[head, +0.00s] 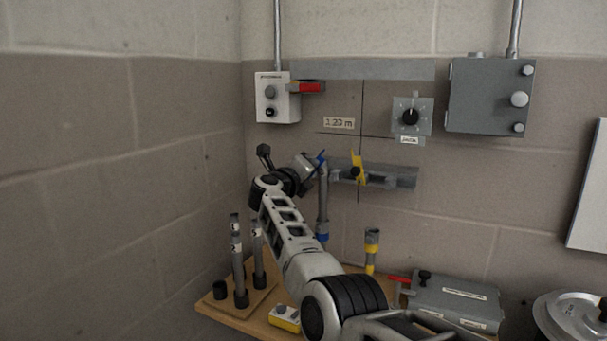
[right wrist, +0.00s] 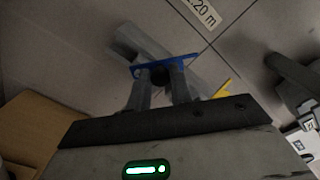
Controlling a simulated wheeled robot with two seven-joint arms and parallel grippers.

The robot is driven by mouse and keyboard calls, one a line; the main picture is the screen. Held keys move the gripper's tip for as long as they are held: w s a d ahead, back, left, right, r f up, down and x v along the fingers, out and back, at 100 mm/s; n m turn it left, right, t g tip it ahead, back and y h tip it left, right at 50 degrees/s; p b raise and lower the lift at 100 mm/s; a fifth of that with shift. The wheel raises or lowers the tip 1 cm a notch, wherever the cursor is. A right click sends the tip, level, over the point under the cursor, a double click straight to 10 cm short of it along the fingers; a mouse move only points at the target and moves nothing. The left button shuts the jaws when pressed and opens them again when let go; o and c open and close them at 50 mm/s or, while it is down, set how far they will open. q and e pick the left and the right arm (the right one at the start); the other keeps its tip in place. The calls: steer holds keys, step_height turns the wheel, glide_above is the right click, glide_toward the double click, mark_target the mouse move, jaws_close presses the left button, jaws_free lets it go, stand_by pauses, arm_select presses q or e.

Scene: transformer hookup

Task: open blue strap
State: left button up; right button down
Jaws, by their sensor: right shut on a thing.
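The blue strap (head: 321,158) is a thin blue bar on the left part of a grey wall bracket (head: 400,178). In the right wrist view the blue strap (right wrist: 188,58) lies across just beyond my fingertips, with a dark knob (right wrist: 160,76) at its middle. My right gripper (right wrist: 161,84) is shut on this knob. In the head view my right arm reaches up from the bottom, and the gripper (head: 311,168) is at the bracket's left end. A yellow strap (head: 357,168) stands tilted on the bracket to the right. My left gripper is not in view.
A grey pipe with a blue band (head: 322,237) stands below the bracket. A yellow-banded pipe (head: 371,250) stands to its right. Pipes (head: 238,262) stand on a wooden board at left. A grey case (head: 455,300) lies at right. Wall boxes (head: 490,95) hang above.

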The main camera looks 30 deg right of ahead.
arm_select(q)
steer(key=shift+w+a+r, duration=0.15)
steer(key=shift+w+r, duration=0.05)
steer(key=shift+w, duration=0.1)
arm_select(e)
steer(key=n, duration=0.3)
steer(key=w+a+n, duration=0.1)
steer(key=n, duration=0.2)
steer(key=w+n, duration=0.1)
steer(key=n, duration=0.2)
steer(key=shift+a+r+n, duration=0.2)
steer(key=shift+r+n, duration=0.05)
steer(key=shift+n, duration=0.05)
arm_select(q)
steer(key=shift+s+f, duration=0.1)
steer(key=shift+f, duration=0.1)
arm_select(e)
steer(key=c, duration=1.6)
jaws_free()
steer(key=shift+w, duration=0.1)
steer(key=shift+o, duration=0.2)
